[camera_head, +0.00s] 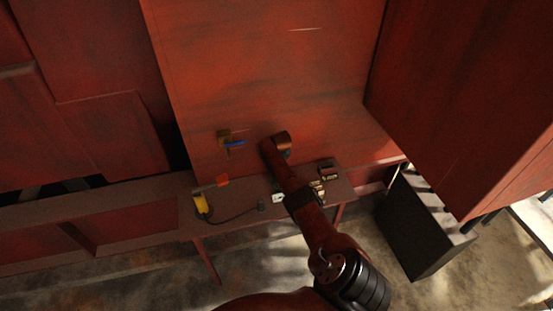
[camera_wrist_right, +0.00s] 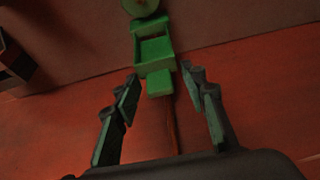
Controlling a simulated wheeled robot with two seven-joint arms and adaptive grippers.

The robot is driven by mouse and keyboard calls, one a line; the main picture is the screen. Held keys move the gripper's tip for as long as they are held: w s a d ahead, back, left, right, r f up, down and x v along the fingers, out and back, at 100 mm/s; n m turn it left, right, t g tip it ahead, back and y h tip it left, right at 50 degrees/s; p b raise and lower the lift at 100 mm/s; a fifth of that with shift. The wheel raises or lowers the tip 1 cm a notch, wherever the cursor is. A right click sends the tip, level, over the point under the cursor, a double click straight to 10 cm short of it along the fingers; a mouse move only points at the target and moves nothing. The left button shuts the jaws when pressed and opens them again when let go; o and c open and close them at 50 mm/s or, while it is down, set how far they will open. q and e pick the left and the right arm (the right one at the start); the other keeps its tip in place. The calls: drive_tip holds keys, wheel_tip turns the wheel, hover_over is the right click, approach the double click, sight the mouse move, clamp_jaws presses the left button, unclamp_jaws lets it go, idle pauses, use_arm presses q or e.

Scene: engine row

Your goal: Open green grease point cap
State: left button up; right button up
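In the right wrist view, a green grease point part (camera_wrist_right: 155,52) shows at the top centre. It has a square frame with a recess, a small tab at its lower end and a round green disc above, cut off by the picture edge. I cannot tell whether its cap is open. My right gripper (camera_wrist_right: 162,86) is open and empty, its two dark fingers apart on either side of the lower tab. In the head view, my right arm (camera_head: 318,230) reaches in from the bottom toward the red engine wall and hides the green part. My left gripper is out of view.
A brass valve with a blue handle (camera_head: 235,143) is on the wall, left of my arm. A yellow item (camera_head: 201,205) with a black cable is on the narrow ledge. A large red block (camera_head: 470,100) juts out at right, above a dark box (camera_head: 425,228).

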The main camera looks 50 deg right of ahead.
drive_tip(key=v, duration=1.1)
drive_tip(key=shift+r, duration=0.25)
